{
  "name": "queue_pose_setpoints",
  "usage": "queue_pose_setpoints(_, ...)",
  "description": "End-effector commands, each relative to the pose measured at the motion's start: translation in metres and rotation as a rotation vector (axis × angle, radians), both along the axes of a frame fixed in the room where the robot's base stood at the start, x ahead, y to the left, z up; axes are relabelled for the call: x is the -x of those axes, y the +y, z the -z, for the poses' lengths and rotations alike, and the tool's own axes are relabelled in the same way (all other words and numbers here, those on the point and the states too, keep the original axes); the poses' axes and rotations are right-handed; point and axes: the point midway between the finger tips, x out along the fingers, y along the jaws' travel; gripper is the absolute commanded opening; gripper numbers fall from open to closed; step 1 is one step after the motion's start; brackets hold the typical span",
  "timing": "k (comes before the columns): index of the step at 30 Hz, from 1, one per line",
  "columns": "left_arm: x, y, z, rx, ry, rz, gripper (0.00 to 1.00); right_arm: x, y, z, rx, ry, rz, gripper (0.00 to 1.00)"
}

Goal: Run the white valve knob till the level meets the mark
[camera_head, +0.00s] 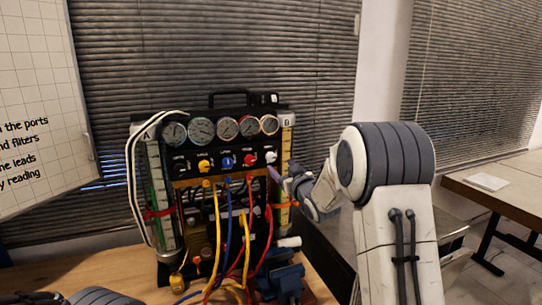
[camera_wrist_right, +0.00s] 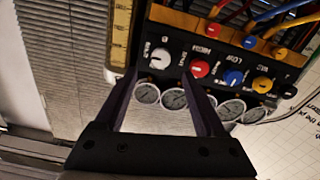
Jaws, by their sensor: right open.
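The white valve knob (camera_head: 270,157) is at the right end of the row of knobs on the black gauge panel (camera_head: 222,116). In the right wrist view, which is upside down, the white knob (camera_wrist_right: 159,58) appears between and just beyond the fingertips. My right gripper (camera_wrist_right: 158,72) is open and empty, with its fingers apart on either side of the knob; contact cannot be told. In the head view the right gripper (camera_head: 281,176) is by the panel's right side. Level tube B (camera_head: 286,150) has a yellow scale; tube A (camera_head: 156,190) is at left. The liquid level and mark are too small to read.
Yellow (camera_head: 204,164), blue (camera_head: 227,161) and red (camera_head: 249,159) knobs sit beside the white one. Several round gauges (camera_head: 228,128) are above. Coloured hoses (camera_head: 246,240) hang in front. A blue vise-like block (camera_head: 283,277) is on the wooden table (camera_head: 125,283).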

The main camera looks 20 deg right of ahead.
Motion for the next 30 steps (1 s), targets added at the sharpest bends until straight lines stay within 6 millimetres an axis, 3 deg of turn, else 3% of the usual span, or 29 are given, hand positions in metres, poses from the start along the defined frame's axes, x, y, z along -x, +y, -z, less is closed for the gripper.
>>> queue_pose_setpoints(6, 0.000, 0.000, -0.023, 0.000, 0.000, -0.001, 0.72, -0.043, 0.003, -0.003, -0.001, 0.002, -0.003, 0.72)
queue_pose_setpoints(12, 0.000, 0.000, -0.036, 0.000, 0.000, -0.002, 0.72, -0.073, 0.004, -0.002, -0.001, 0.003, -0.001, 0.72)
queue_pose_setpoints(18, 0.000, 0.000, -0.040, 0.000, 0.000, -0.002, 0.72, -0.087, 0.005, 0.000, -0.001, 0.003, -0.001, 0.72)
queue_pose_setpoints(27, 0.000, 0.000, -0.040, 0.000, 0.000, -0.002, 0.72, -0.088, 0.005, 0.000, -0.001, 0.003, -0.001, 0.72)
queue_pose_setpoints(30, 0.000, 0.000, -0.040, 0.000, 0.000, -0.002, 0.72, -0.088, 0.005, 0.000, -0.001, 0.003, -0.001, 0.34)
